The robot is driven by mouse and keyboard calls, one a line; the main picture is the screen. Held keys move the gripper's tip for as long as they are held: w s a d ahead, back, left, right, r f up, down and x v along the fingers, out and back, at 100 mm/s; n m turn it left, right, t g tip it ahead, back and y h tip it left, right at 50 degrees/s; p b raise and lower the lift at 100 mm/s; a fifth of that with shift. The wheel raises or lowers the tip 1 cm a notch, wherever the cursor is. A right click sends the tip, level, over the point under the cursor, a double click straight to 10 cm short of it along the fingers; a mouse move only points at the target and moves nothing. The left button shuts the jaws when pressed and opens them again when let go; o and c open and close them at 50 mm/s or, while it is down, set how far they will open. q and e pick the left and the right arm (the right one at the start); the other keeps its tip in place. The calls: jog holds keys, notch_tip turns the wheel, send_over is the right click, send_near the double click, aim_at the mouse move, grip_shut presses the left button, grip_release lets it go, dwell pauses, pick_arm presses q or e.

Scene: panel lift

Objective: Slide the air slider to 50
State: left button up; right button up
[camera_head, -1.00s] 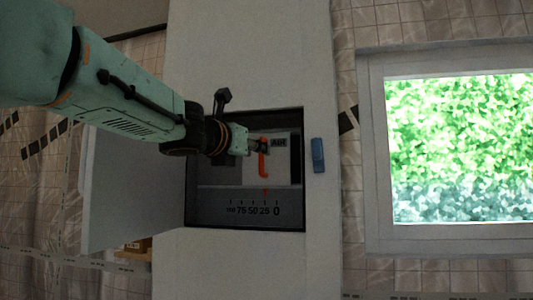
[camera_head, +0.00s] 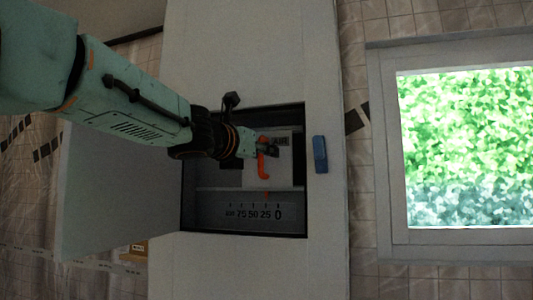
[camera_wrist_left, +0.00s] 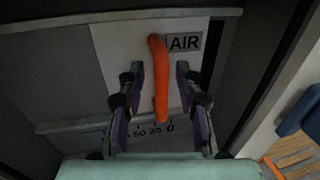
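The air slider is a white plate (camera_head: 284,170) marked AIR with an orange handle (camera_head: 262,165), inside a recessed box in the panel. Below it is a scale (camera_head: 253,214) reading 100, 75, 50, 25, 0 from left to right. A small red pointer (camera_head: 266,195) under the handle sits about above 25. My left gripper (camera_head: 268,148) reaches in from the left to the handle. In the left wrist view its fingers (camera_wrist_left: 160,88) are apart, one on each side of the orange handle (camera_wrist_left: 160,70), with gaps visible. My right gripper is not in view.
The box's open door (camera_head: 115,195) stands out to the left, below my left arm. A blue block (camera_head: 320,154) sits on the panel right of the box. A window (camera_head: 465,150) is farther right. The box's dark walls enclose the gripper closely.

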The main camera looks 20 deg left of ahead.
pick_arm(q)
jog(key=shift+s+r, duration=0.15)
jog(key=shift+s, duration=0.25)
jog(key=shift+w+d, duration=0.15)
jog(key=shift+w, duration=0.1)
jog(key=c, duration=0.4)
jog(key=shift+a, duration=0.2)
grip_shut()
jog(key=shift+d, duration=0.1)
